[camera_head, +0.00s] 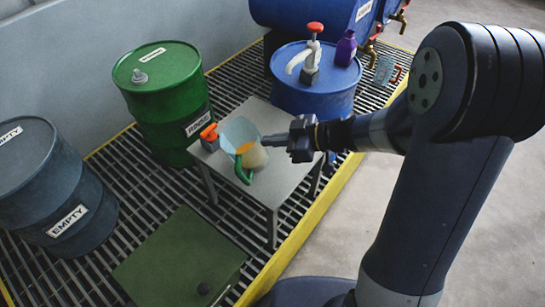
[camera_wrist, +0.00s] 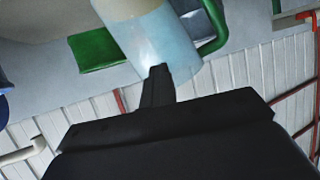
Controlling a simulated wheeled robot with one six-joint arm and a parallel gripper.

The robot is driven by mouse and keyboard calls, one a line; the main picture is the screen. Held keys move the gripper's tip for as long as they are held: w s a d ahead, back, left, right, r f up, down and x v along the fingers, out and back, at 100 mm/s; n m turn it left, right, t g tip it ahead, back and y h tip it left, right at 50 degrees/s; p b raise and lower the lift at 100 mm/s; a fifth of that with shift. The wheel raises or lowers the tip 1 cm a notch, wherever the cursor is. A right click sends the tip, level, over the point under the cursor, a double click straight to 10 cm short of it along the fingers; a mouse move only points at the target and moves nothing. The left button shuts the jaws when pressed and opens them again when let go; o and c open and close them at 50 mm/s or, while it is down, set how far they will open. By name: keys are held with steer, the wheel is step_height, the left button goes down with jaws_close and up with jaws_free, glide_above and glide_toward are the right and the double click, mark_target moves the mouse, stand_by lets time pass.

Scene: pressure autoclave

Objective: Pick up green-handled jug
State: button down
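The green-handled jug (camera_head: 256,157) is pale and stands on the small grey table; its green handle (camera_head: 243,172) faces the near left. In the wrist view a pale, light-blue vessel (camera_wrist: 158,42) with a green curved part (camera_wrist: 214,30) lies beyond a dark finger (camera_wrist: 157,85). Only one finger shape shows clearly, so the opening cannot be judged.
The grey table (camera_head: 225,178) stands on a grating with a yellow edge. An orange-topped item (camera_head: 208,134) is at its left. A green drum (camera_head: 160,90) and a blue drum (camera_head: 310,92) with a pump stand behind. A red-handled jug (camera_head: 385,72) is at the far right.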

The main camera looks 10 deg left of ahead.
step_height(320, 180, up, 10)
steer(key=p, duration=0.2)
steer(key=shift+p, duration=0.4)
steer(key=c, duration=2.2)
jaws_free()
steer(key=shift+c, duration=2.2)
jaws_free()
steer(key=shift+d, duration=0.1)
